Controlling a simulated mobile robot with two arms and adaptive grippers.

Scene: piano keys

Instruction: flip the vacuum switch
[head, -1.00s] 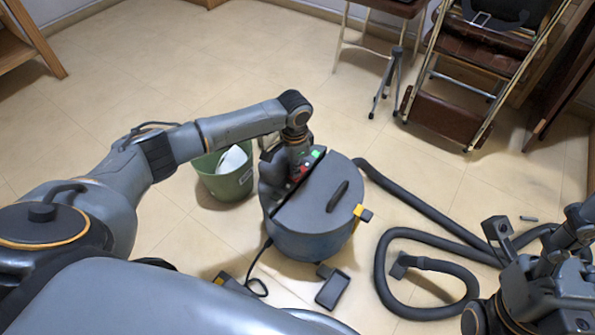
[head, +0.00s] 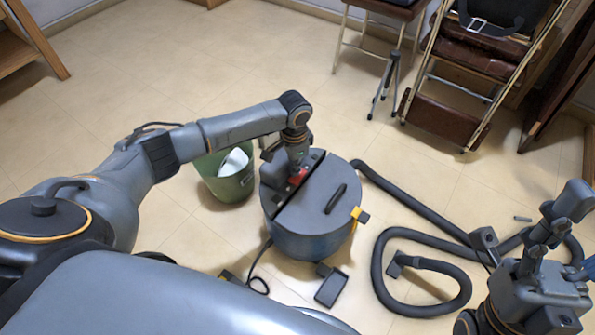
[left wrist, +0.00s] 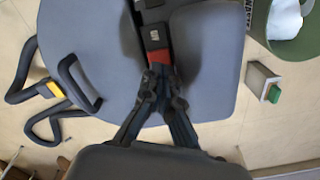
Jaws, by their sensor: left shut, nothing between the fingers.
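The vacuum (head: 318,215) is a round blue-grey drum with a flat grey lid, standing on the floor in the middle of the head view. A red switch part (head: 297,178) shows on its top, beside the lid's straight edge. In the left wrist view the red switch part (left wrist: 158,56) lies right at the tips of my left gripper (left wrist: 160,73). The left fingers are shut with nothing between them, pointing down at the switch; I cannot tell if they touch it. My right arm's end (head: 535,265) is at the lower right, far from the vacuum.
A green bucket (head: 230,187) with something white in it stands left of the vacuum. A black hose (head: 425,263) loops over the floor to the right. A dark floor nozzle (head: 332,287) lies in front.

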